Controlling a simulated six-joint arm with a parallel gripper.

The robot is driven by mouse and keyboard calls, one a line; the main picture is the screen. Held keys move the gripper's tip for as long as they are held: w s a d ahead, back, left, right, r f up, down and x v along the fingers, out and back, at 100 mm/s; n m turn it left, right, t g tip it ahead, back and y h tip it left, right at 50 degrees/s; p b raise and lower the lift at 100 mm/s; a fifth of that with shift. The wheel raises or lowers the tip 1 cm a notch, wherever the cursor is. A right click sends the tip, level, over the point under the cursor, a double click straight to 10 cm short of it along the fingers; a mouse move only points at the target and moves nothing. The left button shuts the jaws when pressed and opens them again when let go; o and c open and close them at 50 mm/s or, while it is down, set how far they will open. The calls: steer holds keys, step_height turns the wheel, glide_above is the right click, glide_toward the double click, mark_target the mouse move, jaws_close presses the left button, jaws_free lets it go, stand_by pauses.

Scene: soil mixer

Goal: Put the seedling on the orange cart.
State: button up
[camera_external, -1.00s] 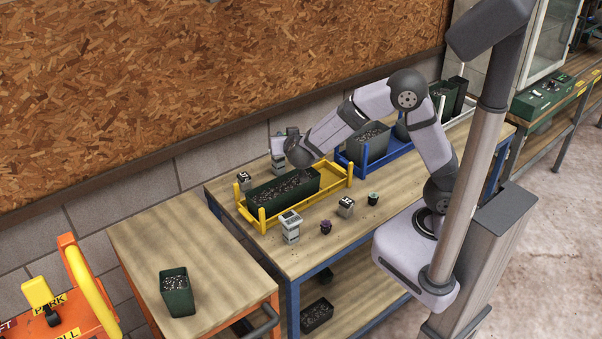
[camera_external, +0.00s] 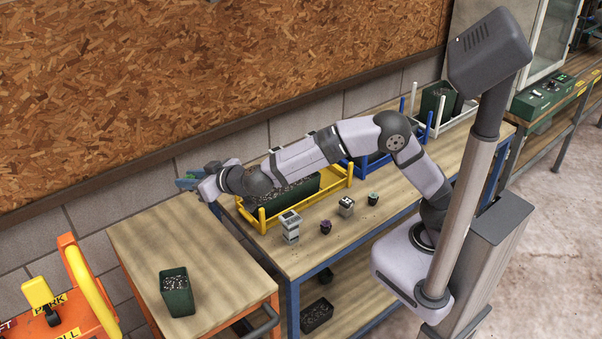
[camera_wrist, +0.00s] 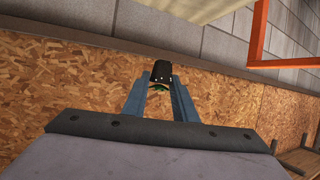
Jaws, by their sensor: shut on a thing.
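My gripper (camera_wrist: 160,95) is shut on the seedling, a small black pot (camera_wrist: 161,71) with a bit of green showing between the blue fingers in the wrist view. In the external view my gripper (camera_external: 190,182) is in the air near the wall, beyond the left end of the blue-framed workbench. The orange cart (camera_external: 188,238) has a wooden top and stands to the left of the bench, lower than and nearer than my gripper. Its orange frame (camera_wrist: 258,45) also shows at the upper right of the wrist view.
A dark green soil pot (camera_external: 176,293) stands at the cart's near end; the rest of its top is clear. On the bench (camera_external: 290,258) are a yellow rack (camera_external: 299,211), a purple plant (camera_external: 326,227), a small pot (camera_external: 373,199) and grey devices (camera_external: 290,228). The wall is close behind.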

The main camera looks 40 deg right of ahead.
glide_above(204, 239)
step_height(204, 239, down, 10)
steer(key=shift+a+r, duration=0.15)
steer(key=shift+r, duration=0.05)
jaws_close()
steer(key=shift+f+b, duration=0.15)
steer(key=shift+b, duration=0.85)
steer(key=shift+m+h+b, duration=0.4)
steer(key=shift+h+b, duration=0.1)
steer(key=shift+b, duration=0.25)
steer(key=shift+f+b, duration=0.4)
steer(key=shift+f, duration=4.45)
steer(key=o, duration=1)
jaws_free()
